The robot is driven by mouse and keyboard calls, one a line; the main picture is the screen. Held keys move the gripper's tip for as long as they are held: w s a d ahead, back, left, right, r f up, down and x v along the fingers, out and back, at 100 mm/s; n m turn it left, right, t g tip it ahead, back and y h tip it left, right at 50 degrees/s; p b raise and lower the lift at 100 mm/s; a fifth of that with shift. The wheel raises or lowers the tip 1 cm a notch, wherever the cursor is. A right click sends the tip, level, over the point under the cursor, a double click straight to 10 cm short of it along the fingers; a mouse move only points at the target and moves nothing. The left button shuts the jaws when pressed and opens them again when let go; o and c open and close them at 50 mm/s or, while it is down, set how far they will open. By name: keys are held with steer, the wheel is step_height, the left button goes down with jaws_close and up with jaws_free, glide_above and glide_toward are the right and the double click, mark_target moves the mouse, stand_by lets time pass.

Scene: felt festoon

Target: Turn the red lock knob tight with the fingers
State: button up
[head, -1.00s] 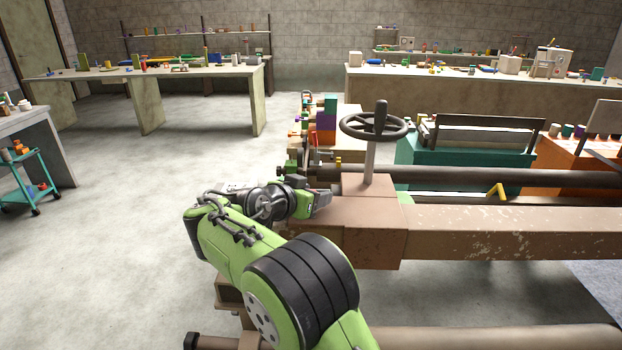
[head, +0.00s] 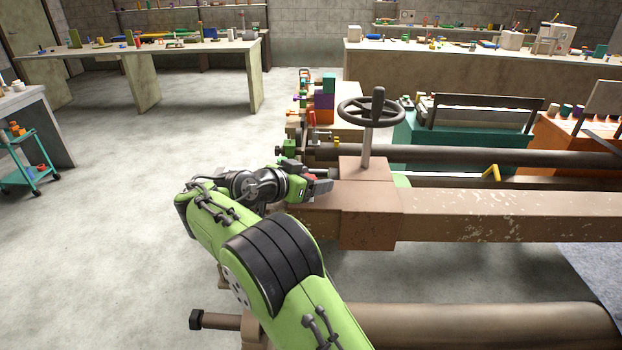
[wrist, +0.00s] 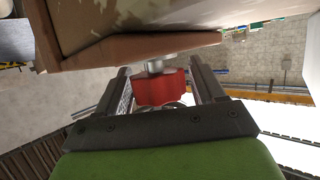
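The red lock knob (wrist: 160,88) is in the wrist view, on a short metal stem (wrist: 157,65) that meets a brown block. My gripper (wrist: 161,82) has one dark finger on each side of the knob. The fingers stand wide apart, and any gap to the knob is too narrow to judge. In the head view my gripper (head: 322,188) is at the left side of the brown carriage block (head: 367,215).
A dark handwheel (head: 371,110) stands on the block. A long brown beam (head: 510,215) runs right from it, with a dark bar (head: 480,156) behind. A thick pipe (head: 480,328) lies low in front. Open floor is at left.

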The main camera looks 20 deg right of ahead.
steer(key=p+v, duration=0.4)
steer(key=v, duration=1.1)
steer(key=shift+s+a+r, duration=0.15)
steer(key=shift+a+r, duration=0.1)
